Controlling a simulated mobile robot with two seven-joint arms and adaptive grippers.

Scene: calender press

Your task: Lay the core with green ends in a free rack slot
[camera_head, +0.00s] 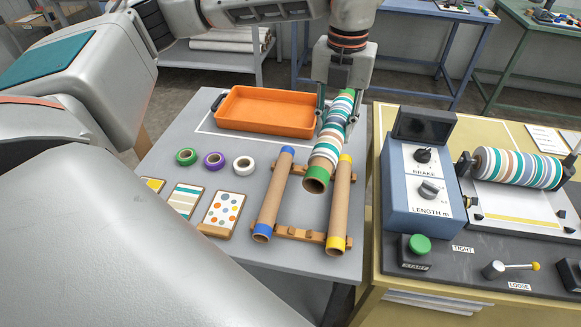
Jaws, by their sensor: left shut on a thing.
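My left gripper (338,113) comes down from the top and is shut on the core with green ends (329,148), gripping its far part. The wooden rack (300,235) holds a core with blue ends (272,195) on the left and a core with yellow ends (339,205) on the right. The space between them is empty. My right gripper is not in view.
An orange tray (267,132) stands behind the rack. Green, purple and white tape rolls (214,160) and pattern cards (223,209) lie to the left. At right is the press console (423,185) with a striped roll (518,167).

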